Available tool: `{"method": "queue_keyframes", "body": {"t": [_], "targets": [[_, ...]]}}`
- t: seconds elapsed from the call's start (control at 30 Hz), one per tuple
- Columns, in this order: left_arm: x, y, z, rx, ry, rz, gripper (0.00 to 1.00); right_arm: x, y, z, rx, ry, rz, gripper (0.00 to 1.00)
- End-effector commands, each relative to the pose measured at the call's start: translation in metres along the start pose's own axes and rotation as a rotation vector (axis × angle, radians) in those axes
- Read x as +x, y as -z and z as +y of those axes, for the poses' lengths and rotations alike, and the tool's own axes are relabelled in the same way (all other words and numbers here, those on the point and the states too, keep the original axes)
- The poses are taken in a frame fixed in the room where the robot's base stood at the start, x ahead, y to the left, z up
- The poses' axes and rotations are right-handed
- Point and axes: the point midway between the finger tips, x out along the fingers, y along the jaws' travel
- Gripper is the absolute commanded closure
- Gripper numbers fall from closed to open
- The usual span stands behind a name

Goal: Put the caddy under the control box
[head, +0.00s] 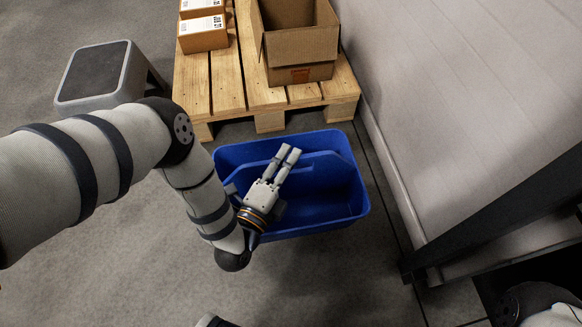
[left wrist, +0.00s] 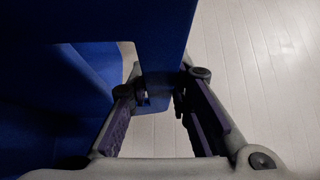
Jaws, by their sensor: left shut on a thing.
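The caddy is a blue open bin (head: 325,220) with a raised divider across its middle, in the centre of the head view, just in front of the pallet. My left gripper (head: 287,153) reaches over it from the left and is shut on the divider. In the left wrist view the blue caddy (left wrist: 130,18) fills the upper left, with a panel of it between the two fingers (left wrist: 158,95). I cannot tell if the caddy rests on the floor or hangs just above it. I cannot make out a control box. My right gripper is not in view.
A wooden pallet (head: 228,85) with an open cardboard box (head: 305,45) and small cartons (head: 203,35) stands behind the caddy. A grey step stool (head: 97,72) is at left. A pale wall (head: 470,110) and black frame (head: 490,215) bound the right. Floor in front is clear.

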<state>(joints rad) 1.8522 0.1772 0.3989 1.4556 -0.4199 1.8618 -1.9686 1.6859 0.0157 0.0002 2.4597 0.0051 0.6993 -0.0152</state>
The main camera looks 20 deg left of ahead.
Motion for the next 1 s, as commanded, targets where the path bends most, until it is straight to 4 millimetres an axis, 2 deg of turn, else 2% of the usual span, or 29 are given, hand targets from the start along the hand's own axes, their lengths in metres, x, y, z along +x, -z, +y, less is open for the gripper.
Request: {"method": "queue_keyframes", "body": {"t": [0.03,0.33,0.57,0.97,1.0], "targets": [[0.006,-0.003,0.011,-0.001,0.003,-0.002,1.00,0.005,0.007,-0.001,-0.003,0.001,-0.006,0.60],[0.025,-0.010,0.032,0.000,0.006,-0.001,1.00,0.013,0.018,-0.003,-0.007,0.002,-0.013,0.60],[0.025,-0.010,0.057,0.000,0.004,0.000,1.00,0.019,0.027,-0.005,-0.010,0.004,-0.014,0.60],[0.024,-0.009,0.061,0.000,0.005,0.001,1.00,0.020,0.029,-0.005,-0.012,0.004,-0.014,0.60],[0.024,-0.009,0.063,0.000,0.001,0.001,0.79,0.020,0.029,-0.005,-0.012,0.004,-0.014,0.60]]}}
